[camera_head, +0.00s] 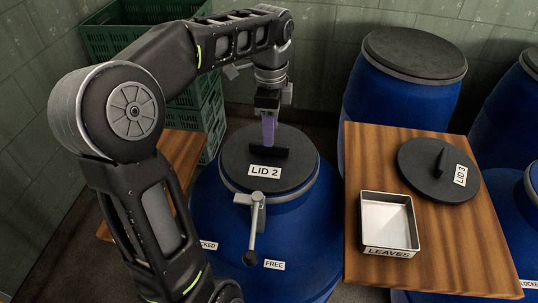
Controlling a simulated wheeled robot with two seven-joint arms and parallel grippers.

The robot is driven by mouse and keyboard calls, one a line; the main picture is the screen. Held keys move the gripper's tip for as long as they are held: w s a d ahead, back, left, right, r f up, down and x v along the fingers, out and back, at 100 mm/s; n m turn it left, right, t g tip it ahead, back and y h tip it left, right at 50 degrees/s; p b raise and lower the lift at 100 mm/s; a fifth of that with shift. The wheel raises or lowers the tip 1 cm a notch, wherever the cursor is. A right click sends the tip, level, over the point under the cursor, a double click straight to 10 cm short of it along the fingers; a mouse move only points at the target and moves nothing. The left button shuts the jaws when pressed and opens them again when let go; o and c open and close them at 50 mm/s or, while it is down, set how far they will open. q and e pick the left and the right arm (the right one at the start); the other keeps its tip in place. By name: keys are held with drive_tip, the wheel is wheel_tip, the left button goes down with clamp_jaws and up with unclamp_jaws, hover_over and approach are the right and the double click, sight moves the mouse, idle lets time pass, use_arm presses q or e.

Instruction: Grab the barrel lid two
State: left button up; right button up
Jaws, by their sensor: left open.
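The black round lid labelled LID 2 (237,168) sits on a blue barrel (300,245) in the middle of the view. A dark bar handle (281,154) lies across its top. My left gripper (268,143) points straight down at this handle, with its purple fingers at or just above it; I cannot tell whether they touch it. Its jaws are open, though the two fingers overlap in this view. A metal lever (256,215) on the barrel's front hangs down between a partly hidden label and the FREE label (274,265), nearer FREE. My right gripper is not in view.
A wooden table (450,240) at right holds a lid labelled LID 3 (420,165) and a metal tray marked LEAVES (388,222). A closed blue barrel (395,110) stands behind it, with more at the right edge. Green crates (213,110) are stacked at back left.

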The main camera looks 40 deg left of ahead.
sight(269, 151)
use_arm(q)
drive_tip(key=shift+s+f, duration=0.2)
drive_tip(key=shift+f, duration=2.35)
drive_tip(key=shift+f, duration=0.1)
drive_tip(key=shift+c, duration=0.3)
clamp_jaws()
